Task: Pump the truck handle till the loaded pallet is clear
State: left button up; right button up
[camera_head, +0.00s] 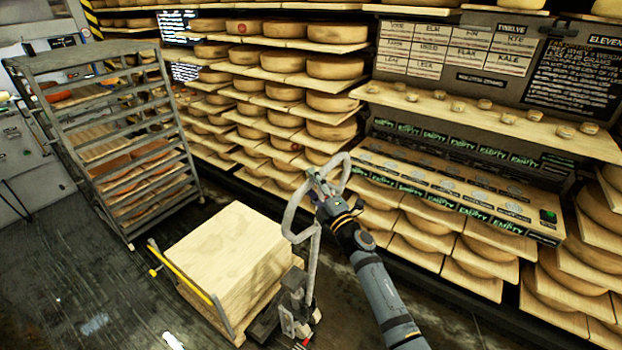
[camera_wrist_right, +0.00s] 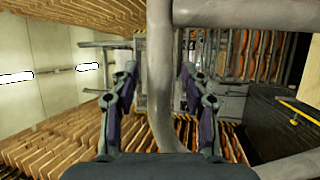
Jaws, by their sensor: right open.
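The pallet truck's grey loop handle (camera_head: 290,218) rises from the truck body (camera_head: 290,312) at the lower middle of the head view. The loaded pallet, a block of pale boards (camera_head: 225,250), sits beside it to the left; any gap under the pallet is too dark to tell. My right gripper (camera_head: 320,182) is at the handle's loop. In the right wrist view its two fingers (camera_wrist_right: 158,72) are spread, with the grey handle tube (camera_wrist_right: 162,110) running between them in the picture. I cannot tell whether they touch it. My left gripper is not in view.
A metal rack with trays (camera_head: 120,150) stands at the left, behind the pallet. Shelves of cheese wheels (camera_head: 335,130) line the back and right. A yellow bar (camera_head: 190,280) runs along the pallet's left side. Dark floor (camera_head: 90,300) is open at the lower left.

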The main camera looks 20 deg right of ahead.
jog(key=shift+w+r, duration=0.1)
jog(key=shift+w, duration=0.15)
jog(key=shift+c, duration=0.2)
grip_shut()
